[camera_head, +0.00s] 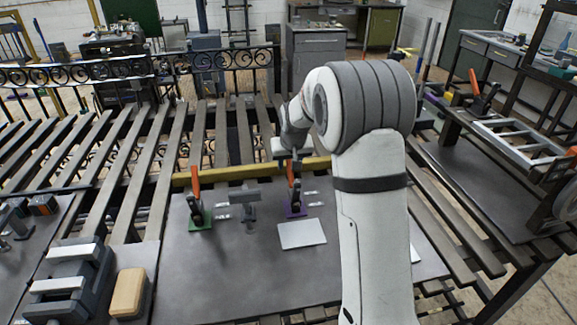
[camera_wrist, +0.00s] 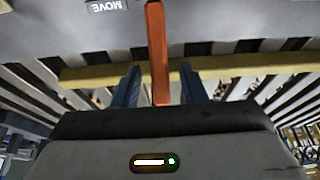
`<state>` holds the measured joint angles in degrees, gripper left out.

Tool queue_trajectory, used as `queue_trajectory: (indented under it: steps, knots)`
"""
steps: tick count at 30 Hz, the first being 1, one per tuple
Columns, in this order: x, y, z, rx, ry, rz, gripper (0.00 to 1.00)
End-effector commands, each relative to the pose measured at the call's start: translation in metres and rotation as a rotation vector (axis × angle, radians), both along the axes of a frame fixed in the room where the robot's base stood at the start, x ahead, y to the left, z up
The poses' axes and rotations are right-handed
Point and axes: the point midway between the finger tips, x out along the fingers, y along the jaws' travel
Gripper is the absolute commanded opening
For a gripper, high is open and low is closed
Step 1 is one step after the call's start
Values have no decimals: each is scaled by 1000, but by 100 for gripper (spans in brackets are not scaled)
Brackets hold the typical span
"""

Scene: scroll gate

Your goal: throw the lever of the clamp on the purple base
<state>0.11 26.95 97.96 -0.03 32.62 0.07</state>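The clamp on the purple base (camera_head: 294,209) stands on the dark plate in the head view, just behind a light grey plate. Its orange lever (camera_head: 291,174) points up; in the wrist view the orange lever (camera_wrist: 158,45) runs down the middle of the picture. My gripper (camera_head: 290,157) is at the top of this lever in the head view. In the wrist view its two blue fingers stand apart with the lever between them, and gaps show on both sides. A similar clamp on a green base (camera_head: 201,222) stands to the left, its orange lever (camera_head: 196,183) also upright.
A yellow bar (camera_head: 235,172) runs just behind the clamps. A grey bracket (camera_head: 246,197) stands between them. The light grey plate (camera_head: 301,234) lies in front. A vice (camera_head: 72,280) and a tan block (camera_head: 129,292) are at the front left. Bare plate lies in the front middle.

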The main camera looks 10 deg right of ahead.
Motion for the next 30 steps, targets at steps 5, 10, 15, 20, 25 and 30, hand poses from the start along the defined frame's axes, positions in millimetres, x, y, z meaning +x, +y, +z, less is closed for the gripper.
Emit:
queue_trajectory:
  steps: [5,10,15,20,25,30]
  knots:
    - [8,0,-18,0,0,1,38]
    - [10,1,-23,0,-1,1,38]
    - [10,1,-23,0,-1,1,38]
    - [10,1,-23,1,-1,1,26]
    - [10,1,-23,0,-1,2,12]
    - [10,1,-23,0,-1,2,0]
